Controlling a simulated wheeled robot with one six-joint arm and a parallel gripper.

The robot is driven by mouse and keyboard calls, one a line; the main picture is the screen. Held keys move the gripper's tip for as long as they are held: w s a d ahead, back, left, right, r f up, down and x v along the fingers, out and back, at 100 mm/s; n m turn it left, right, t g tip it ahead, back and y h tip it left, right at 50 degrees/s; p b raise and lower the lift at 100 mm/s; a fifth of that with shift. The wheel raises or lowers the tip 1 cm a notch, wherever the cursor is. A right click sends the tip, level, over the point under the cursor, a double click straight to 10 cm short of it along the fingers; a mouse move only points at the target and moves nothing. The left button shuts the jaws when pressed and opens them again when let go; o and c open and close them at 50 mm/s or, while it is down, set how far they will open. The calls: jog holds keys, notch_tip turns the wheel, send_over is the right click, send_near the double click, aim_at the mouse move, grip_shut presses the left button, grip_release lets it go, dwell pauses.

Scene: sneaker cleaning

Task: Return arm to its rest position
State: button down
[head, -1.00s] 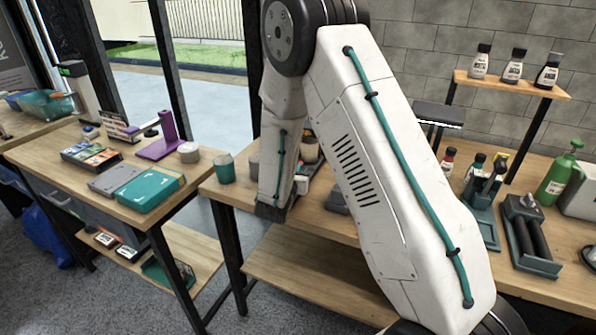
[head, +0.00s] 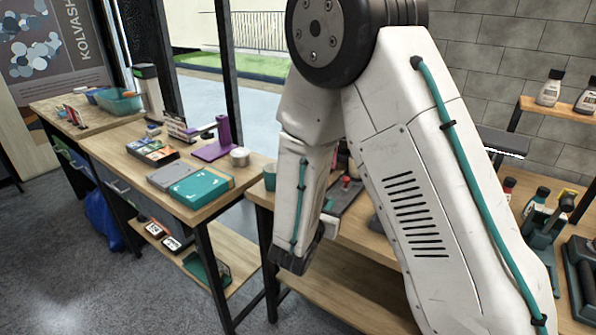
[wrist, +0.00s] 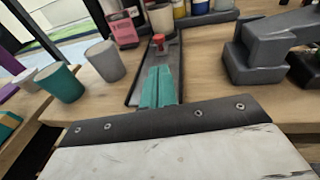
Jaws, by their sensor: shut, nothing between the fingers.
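My gripper (wrist: 158,88) shows in the wrist view as two teal fingers side by side, shut and empty. Its tips point over the workbench (wrist: 201,82), in front of a dark tray (wrist: 136,84). A small red-topped item (wrist: 159,40) stands just beyond the tips. In the head view my white arm (head: 420,170) fills the middle and right, bent with its forearm (head: 300,195) hanging down at the bench's front edge. The fingers cannot be made out there.
A teal cup (wrist: 60,83) and a grey cup (wrist: 104,60) stand left of the tray. A dark grey fixture (wrist: 262,50) is at the right. A side table (head: 227,182) holds a teal case (head: 200,186). Open floor (head: 70,285) lies at the left.

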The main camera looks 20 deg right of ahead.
jog(key=s+d+m+g, duration=0.1)
jog(key=s+d+m+g+h, duration=0.1)
jog(key=s, duration=0.1)
jog(key=s+d+m+g+h, duration=0.1)
jog(key=m+g, duration=0.1)
jog(key=shift+s+d+f, duration=0.15)
jog(key=shift+s+d, duration=0.1)
jog(key=shift+s, duration=0.15)
jog(key=s+d+r+m+g, duration=0.2)
jog(key=s+r+m+g, duration=0.15)
jog(key=s+m, duration=0.2)
jog(key=s+d+r+m+g, duration=0.2)
jog(key=s+r+m+g, duration=0.1)
jog(key=s+m+g, duration=0.3)
jog(key=s+a+r+m+t+y, duration=0.1)
jog(key=s+a+r+m+y, duration=0.2)
jog(key=s+r+m+y, duration=0.3)
jog(key=s+a+r+m+t+y, duration=0.2)
jog(key=s+a+r+m+y, duration=0.2)
jog(key=s, duration=0.5)
jog(key=shift+s+a+r+m+y, duration=0.15)
jog(key=shift+a+r+m+y, duration=0.1)
jog(key=shift+r+m+y, duration=0.95)
